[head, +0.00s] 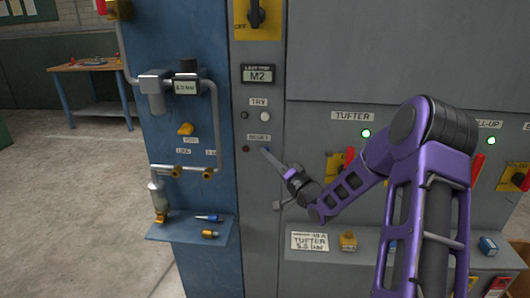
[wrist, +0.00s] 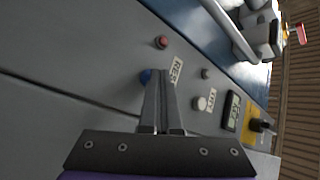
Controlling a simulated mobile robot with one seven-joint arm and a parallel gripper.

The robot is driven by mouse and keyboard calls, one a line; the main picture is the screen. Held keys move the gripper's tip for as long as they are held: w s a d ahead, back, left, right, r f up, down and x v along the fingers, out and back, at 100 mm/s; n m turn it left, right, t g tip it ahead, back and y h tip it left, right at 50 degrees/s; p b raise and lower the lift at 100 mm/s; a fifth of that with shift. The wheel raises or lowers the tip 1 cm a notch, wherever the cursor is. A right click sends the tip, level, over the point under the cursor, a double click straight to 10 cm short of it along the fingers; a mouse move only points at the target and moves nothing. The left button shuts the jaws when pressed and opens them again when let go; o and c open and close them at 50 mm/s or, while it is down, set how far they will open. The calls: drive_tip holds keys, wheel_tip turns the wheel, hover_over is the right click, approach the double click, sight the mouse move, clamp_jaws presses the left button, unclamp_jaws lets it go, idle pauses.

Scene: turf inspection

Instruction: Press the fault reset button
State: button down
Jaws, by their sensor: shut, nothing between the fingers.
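The blue reset button (wrist: 145,76) sits on the grey panel beside the RESET label (wrist: 176,70), partly hidden behind my fingertips in the wrist view. In the head view the RESET label (head: 259,137) is just above my fingertips, which cover most of the button. A dark red lamp (head: 246,149) is left of it; it also shows in the wrist view (wrist: 161,42). My gripper (head: 266,153) is shut and empty, its tips at the button. The fingers also show in the wrist view (wrist: 161,76). I cannot tell whether they touch the button.
Above are a white TRY button (head: 264,117), a display reading M2 (head: 257,75) and a yellow rotary switch (head: 256,20). A blue column (head: 170,50) with pipes, valves and a small shelf (head: 180,232) stands left. Yellow-and-red switches (head: 337,167) are right. Floor at far left is open.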

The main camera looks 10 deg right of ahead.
drive_tip(key=shift+s+a, duration=0.2)
drive_tip(key=shift+s, duration=0.55)
drive_tip(key=shift+s+a, duration=0.25)
drive_tip(key=shift+s, duration=0.55)
drive_tip(key=shift+s+a, duration=0.3)
drive_tip(key=shift+s, duration=0.5)
drive_tip(key=shift+s+a, duration=0.25)
drive_tip(key=shift+s, duration=0.55)
